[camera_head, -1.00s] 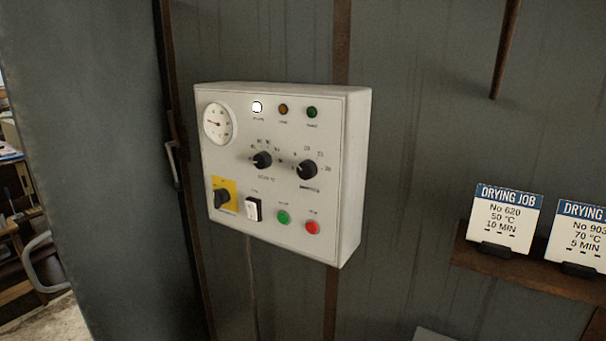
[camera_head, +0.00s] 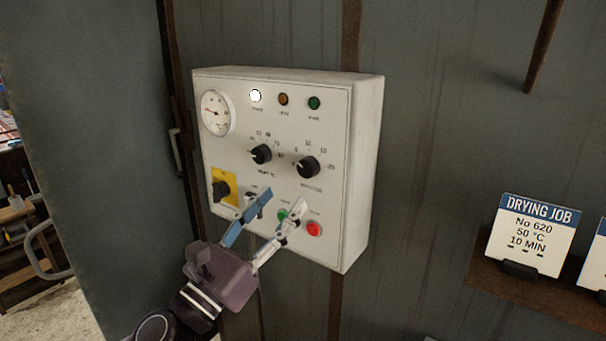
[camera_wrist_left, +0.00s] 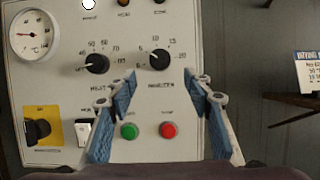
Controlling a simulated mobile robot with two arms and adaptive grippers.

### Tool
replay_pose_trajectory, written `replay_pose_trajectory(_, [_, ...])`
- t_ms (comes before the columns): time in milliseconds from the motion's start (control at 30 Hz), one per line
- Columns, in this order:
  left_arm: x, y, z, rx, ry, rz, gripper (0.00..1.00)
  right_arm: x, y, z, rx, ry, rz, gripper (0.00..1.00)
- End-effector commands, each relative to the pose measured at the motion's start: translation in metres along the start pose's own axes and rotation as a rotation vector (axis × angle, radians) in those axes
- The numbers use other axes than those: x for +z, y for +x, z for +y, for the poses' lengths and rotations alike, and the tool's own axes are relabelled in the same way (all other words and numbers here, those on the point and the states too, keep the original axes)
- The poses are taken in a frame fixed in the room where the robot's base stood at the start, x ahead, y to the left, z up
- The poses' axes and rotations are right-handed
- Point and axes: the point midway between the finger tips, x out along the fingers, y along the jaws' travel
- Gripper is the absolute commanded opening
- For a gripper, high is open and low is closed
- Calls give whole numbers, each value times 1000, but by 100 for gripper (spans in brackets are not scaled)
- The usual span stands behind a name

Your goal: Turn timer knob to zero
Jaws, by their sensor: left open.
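The timer knob (camera_head: 308,167) is a black dial with a white pointer, on the right of the control box's front, with numbers around its top and right. In the left wrist view the two blue-padded fingers (camera_wrist_left: 160,88) stand wide apart, with the knob above and between the tips. No contact with the knob shows. My right gripper is not in view.
The white control box (camera_head: 361,170) also carries a heat knob (camera_head: 261,154), a gauge (camera_head: 218,113), a black switch on a yellow plate (camera_head: 222,190), and green and red (camera_head: 314,229) buttons close by the fingers. A drying job card (camera_head: 531,236) stands on a shelf at right.

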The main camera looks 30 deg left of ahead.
Motion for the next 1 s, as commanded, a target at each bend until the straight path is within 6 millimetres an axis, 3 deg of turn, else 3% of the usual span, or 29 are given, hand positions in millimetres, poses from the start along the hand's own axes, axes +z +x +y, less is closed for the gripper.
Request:
replay_pose_trajectory(167, [5,11,-1,-2,4,-6,46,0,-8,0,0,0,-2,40])
replay_pose_trajectory(600, [5,63,0,1,0,-4,46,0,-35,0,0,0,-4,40])
replay_pose_trajectory(1000, [1,78,-1,-1,0,-1,46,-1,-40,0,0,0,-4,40])
